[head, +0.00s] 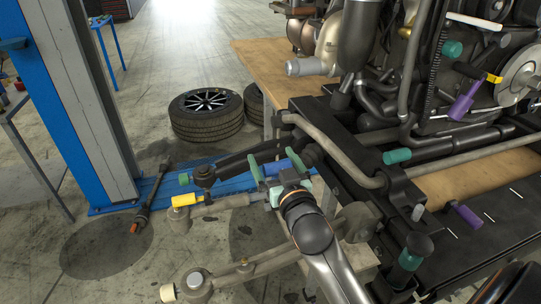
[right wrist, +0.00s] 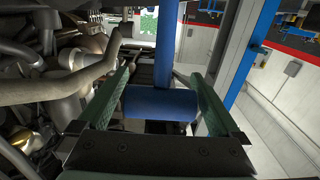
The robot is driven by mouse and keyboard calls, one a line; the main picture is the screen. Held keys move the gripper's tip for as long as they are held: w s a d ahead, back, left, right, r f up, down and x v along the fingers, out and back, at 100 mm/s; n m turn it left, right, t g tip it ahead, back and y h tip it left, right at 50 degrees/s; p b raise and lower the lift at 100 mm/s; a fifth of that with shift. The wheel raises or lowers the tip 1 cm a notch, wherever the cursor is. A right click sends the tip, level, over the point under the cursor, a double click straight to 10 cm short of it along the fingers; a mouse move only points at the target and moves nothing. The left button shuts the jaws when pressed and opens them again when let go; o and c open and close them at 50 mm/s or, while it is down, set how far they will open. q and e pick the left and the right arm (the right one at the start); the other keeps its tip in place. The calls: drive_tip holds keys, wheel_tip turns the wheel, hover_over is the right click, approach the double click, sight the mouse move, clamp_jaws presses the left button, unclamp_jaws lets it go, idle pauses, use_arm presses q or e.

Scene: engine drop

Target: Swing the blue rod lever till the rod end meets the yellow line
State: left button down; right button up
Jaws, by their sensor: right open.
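My right gripper (head: 272,160) has its green fingers apart, one on each side of a blue cylinder (head: 279,168), which looks like part of the blue rod lever. In the right wrist view the blue cylinder (right wrist: 160,104) lies crosswise between the open fingers (right wrist: 164,72), with a gap at the right finger; contact on the left is unclear. A blue bar (right wrist: 164,50) runs away beyond it. A yellow sleeve (head: 184,199) sits on the linkage to the left. I cannot make out a distinct yellow line. My left gripper is not in view.
The engine and its dark frame (head: 470,180) fill the right side. A grey curved bar (head: 330,143) passes close right of the gripper. Control arms (head: 245,268) lie below. A blue lift post (head: 75,90) stands left, tires (head: 207,115) behind.

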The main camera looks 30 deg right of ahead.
drive_tip(key=shift+s, duration=0.1)
clamp_jaws()
idle(0.8)
